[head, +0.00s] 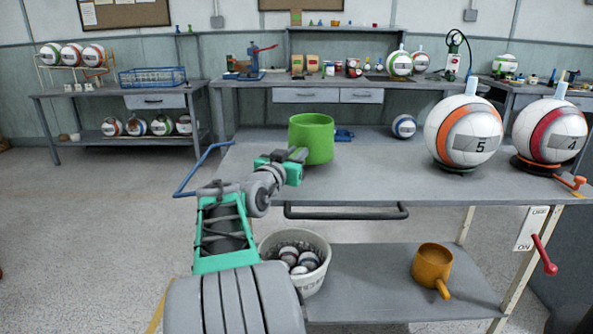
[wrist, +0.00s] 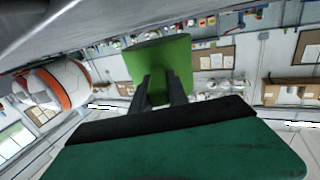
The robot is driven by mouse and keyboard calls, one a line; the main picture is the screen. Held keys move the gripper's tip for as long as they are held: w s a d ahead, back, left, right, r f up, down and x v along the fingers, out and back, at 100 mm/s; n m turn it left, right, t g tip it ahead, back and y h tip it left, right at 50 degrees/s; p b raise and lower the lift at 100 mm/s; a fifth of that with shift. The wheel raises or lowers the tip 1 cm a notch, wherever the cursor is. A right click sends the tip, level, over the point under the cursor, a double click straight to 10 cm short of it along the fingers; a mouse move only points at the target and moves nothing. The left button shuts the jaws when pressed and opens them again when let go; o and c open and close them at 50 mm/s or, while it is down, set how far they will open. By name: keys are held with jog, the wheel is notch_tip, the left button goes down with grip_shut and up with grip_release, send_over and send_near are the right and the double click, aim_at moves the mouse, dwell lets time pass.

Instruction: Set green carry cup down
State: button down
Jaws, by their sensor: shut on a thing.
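The green carry cup (head: 311,138) is upright over the left part of the grey table top (head: 375,182). My gripper (head: 299,155) is shut on the cup at its near left side. In the wrist view, my two dark fingers (wrist: 163,88) reach up to the green cup (wrist: 178,58), which appears upside down there. The cup's base is close to the table top, but I cannot tell whether it touches.
Two large balls, numbered 5 (head: 463,133) and 4 (head: 550,132), stand at the table's right. A small ball (head: 404,126) and a blue item (head: 344,135) are behind the cup. An orange cup (head: 433,266) is on the lower shelf, right of a white bucket (head: 318,245). The table's middle is clear.

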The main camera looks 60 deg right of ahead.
jog(key=shift+f+b, duration=0.3)
jog(key=shift+f, duration=1.25)
jog(key=shift+f, duration=0.2)
jog(key=c, duration=1.3)
grip_release()
jog(key=shift+r, duration=0.1)
jog(key=shift+r, duration=0.2)
jog(key=a, duration=0.4)
jog(key=a+p, duration=0.1)
jog(key=a, duration=0.3)
jog(key=s+a, duration=0.1)
jog(key=a, duration=0.3)
jog(key=shift+f+p, duration=0.1)
jog(key=shift+p, duration=0.3)
